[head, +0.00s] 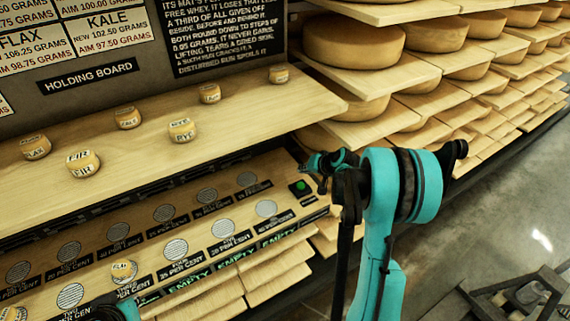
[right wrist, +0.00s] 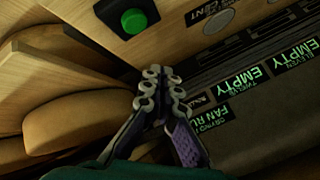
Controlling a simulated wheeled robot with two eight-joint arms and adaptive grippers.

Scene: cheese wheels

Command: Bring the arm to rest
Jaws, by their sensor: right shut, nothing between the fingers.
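My right arm (head: 385,230) rises from the bottom right in the head view and bends over at its top. My right gripper (head: 318,163) is beside the right end of the slotted panel, close to a green button (head: 300,187). It is shut and empty. In the right wrist view its fingertips (right wrist: 164,85) are together, with the green button (right wrist: 134,21) beyond them. A teal part of my left arm (head: 128,311) shows at the bottom edge; its gripper cannot be made out.
Several small labelled cheeses, one marked FIR (head: 83,164), stand on the wooden shelf (head: 240,120). Another small cheese (head: 123,271) sits on the panel (head: 145,240) of round grilles. Racks with large cheese wheels (head: 353,42) stand behind.

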